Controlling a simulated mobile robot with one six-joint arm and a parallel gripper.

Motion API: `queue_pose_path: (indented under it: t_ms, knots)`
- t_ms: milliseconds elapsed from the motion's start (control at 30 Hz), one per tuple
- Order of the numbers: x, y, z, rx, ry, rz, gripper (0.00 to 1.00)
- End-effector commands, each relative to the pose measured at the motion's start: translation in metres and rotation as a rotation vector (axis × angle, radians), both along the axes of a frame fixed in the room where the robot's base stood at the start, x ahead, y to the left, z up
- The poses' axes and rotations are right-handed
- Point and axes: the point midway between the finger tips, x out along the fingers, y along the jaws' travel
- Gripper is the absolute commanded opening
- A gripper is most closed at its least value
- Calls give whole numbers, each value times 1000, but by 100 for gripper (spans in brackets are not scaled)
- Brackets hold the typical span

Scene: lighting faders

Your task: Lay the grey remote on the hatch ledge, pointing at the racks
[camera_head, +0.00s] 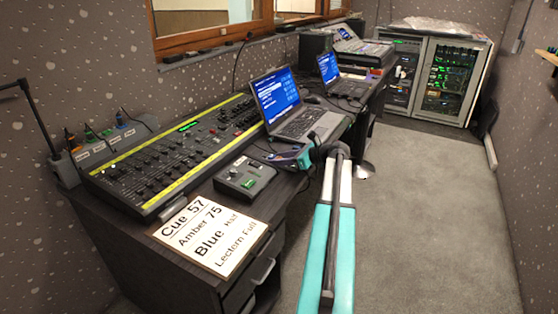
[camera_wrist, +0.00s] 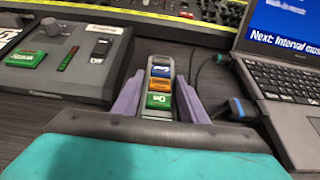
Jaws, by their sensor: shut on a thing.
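In the head view my gripper (camera_head: 282,157) is at the desk's front edge, between the small grey box and the near laptop; the remote is too small to make out there. The hatch ledge (camera_head: 215,57) runs below the wood-framed windows. The racks (camera_head: 447,80) stand at the far end.
The near laptop (camera_head: 285,104), the long fader console (camera_head: 180,150) and a small grey control box (camera_head: 244,178) stand on the desk. A cue sign (camera_head: 210,233) lies at its near end. Several dark items sit along the ledge. The grey carpet (camera_head: 430,200) is clear on the right.

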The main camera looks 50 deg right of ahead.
Motion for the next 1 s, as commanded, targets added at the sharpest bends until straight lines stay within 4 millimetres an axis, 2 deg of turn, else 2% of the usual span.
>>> queue_pose_path:
  t_ms: [67,100,200,667,1000]
  knots:
    - [0,0,-1,1,-1,0,13]
    - [0,0,-2,1,0,0,42]
    - [0,0,-2,0,0,0,57]
    - [-1,0,1,-1,0,0,57]
    - [-38,-9,17,0,0,-2,57]
